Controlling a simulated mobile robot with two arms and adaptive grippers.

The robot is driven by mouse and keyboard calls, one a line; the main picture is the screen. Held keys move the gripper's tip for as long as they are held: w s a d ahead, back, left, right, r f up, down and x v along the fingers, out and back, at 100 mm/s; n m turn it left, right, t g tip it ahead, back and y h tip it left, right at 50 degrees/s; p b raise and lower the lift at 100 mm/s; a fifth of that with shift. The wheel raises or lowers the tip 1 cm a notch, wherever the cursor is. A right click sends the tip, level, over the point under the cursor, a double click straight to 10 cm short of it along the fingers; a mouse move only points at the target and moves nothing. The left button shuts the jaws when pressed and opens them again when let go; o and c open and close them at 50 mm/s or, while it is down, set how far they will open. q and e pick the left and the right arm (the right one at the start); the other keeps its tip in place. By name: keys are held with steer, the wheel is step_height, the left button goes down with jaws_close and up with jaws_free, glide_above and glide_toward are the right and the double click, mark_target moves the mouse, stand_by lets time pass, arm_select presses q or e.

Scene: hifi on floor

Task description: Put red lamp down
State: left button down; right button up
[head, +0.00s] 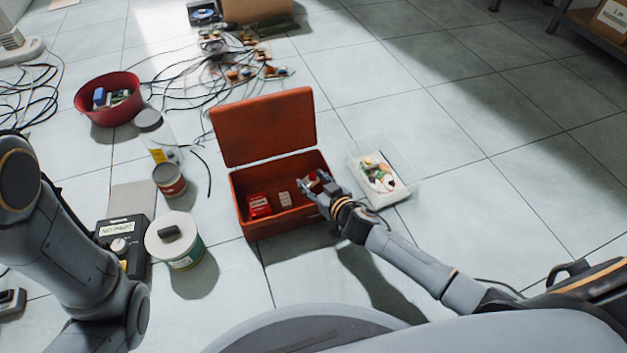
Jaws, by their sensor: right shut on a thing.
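My right gripper (313,190) is over the right part of an open orange-red box (290,224), at about the height of its rim. It is shut on a small red thing, which I take for the red lamp (313,178); the fingers partly hide it. I cannot tell whether the lamp touches the box floor. Inside the box, a red item (259,205) and a small pale block (285,199) lie apart from the gripper. The box lid (264,127) stands raised at the back. My left arm shows at the left, but its gripper is out of view.
A clear tray (402,189) with small parts stands right of the box. Left of it are a white-lidded tub (186,257), a small can (169,180), a clear jar (160,143) and a red bowl (119,118). Loose wires and circuit boards lie behind.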

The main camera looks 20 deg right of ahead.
steer(key=o, duration=0.8)
steer(key=shift+f, duration=0.1)
steer(key=shift+d, duration=0.1)
steer(key=shift+s+r+p, duration=0.35)
steer(key=shift+r+p, duration=0.5)
steer(key=shift+r, duration=0.05)
steer(key=p+v, duration=0.5)
steer(key=v, duration=0.6)
steer(key=shift+s+f, duration=0.1)
steer(key=shift+s, duration=0.05)
